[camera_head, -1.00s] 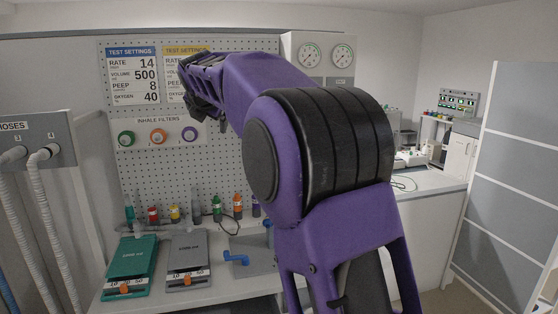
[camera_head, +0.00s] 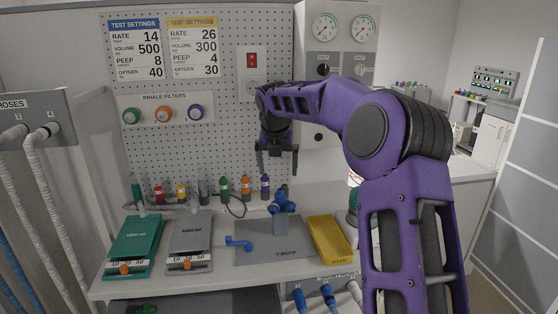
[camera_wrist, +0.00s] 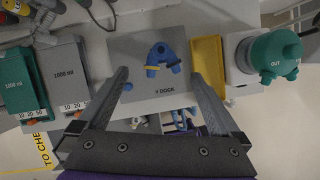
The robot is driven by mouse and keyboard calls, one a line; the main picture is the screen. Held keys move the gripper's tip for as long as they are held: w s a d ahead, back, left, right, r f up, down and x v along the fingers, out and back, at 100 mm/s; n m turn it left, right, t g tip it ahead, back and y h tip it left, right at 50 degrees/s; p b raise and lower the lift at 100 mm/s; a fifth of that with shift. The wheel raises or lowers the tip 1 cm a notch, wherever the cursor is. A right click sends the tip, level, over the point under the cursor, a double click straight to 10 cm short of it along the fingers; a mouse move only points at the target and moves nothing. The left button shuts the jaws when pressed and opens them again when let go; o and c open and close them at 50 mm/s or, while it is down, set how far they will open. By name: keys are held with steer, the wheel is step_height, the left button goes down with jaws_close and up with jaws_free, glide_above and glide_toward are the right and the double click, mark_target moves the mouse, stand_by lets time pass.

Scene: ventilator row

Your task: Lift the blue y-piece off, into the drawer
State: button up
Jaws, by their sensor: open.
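The blue y-piece (camera_head: 283,201) sits on a grey post at the back right of the grey Y dock plate (camera_head: 262,254) on the bench. In the wrist view the y-piece (camera_wrist: 153,70) shows from above, between the lines of my fingers and beyond their tips. My gripper (camera_head: 277,170) is open, pointing down, empty and a little above the y-piece, not touching it. My gripper's two fingers (camera_wrist: 160,78) stand wide apart in the wrist view. A dark grey surface (camera_head: 215,302) shows under the bench front; I cannot tell whether it is the drawer.
A blue elbow (camera_head: 239,243) lies at the dock's left. A yellow tray (camera_head: 330,240) is to its right, with a green canister (camera_wrist: 272,54) beyond. Green (camera_head: 134,245) and grey (camera_head: 190,245) test lungs stand left. Small coloured bottles and a black cable line the back.

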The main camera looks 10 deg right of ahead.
mark_target(280, 189)
steer(key=b+x, duration=0.1)
steer(key=x, duration=1.3)
steer(key=shift+w, duration=0.15)
steer(key=shift+c, duration=0.2)
steer(key=c, duration=1.3)
steer(key=shift+r, duration=0.1)
steer(key=shift+c, duration=0.2)
steer(key=shift+r+p, duration=0.25)
steer(key=shift+p, duration=0.05)
steer(key=shift+r+p, duration=0.95)
steer(key=shift+r, duration=1.4)
